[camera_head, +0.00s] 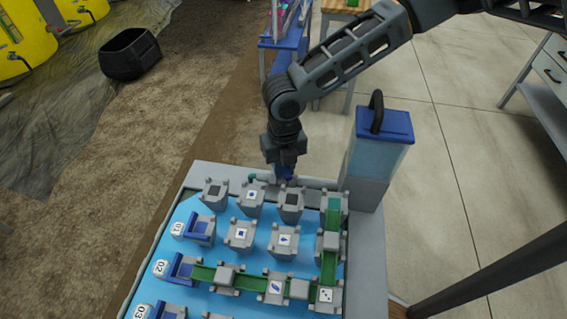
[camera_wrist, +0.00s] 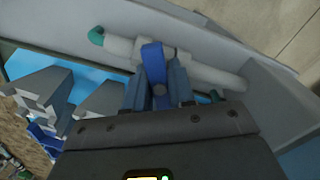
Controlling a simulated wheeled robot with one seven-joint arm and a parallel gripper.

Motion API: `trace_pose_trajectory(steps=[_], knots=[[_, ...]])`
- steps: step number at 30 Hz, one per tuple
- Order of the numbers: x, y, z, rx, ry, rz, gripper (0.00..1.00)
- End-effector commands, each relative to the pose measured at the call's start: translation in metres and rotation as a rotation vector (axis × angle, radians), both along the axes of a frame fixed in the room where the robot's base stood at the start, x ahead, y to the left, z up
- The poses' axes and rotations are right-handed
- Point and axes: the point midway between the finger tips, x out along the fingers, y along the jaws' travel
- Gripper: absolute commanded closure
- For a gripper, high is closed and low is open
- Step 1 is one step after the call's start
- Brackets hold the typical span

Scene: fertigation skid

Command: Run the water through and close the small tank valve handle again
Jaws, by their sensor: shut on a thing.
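My gripper (camera_head: 286,178) reaches down at the far edge of the skid board. In the wrist view my gripper (camera_wrist: 158,84) is shut on the blue valve handle (camera_wrist: 152,54), which stands between its two fingers. The handle lies roughly crosswise to the pale pipe (camera_wrist: 207,73) behind it. The pipe has a green end (camera_wrist: 96,36) at upper left. The fingers hide part of the handle and the valve body. The small tank (camera_head: 374,158), with a blue lid and black carrying handle, stands just right of my gripper. Water flow cannot be made out.
The light-blue board (camera_head: 214,257) carries several grey blocks, with green channels (camera_head: 247,280) joining some. Blue-fronted inlets numbered 01, 02 and 03 line its left side. A blue bench (camera_head: 281,43) stands behind. A black bin (camera_head: 130,54) sits on the soil at upper left.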

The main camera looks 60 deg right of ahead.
Motion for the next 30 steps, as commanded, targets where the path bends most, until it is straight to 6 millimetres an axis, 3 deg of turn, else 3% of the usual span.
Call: trace_pose_trajectory(steps=[21, 25, 30], knots=[[-0.0002, -0.0006, 0.0024, -0.001, 0.003, 0.987, 1.0], [-0.0005, -0.0004, 0.0013, 0.0, 0.003, 1.126, 1.0], [-0.0001, -0.0004, 0.0, -0.001, 0.001, 1.181, 1.0]])
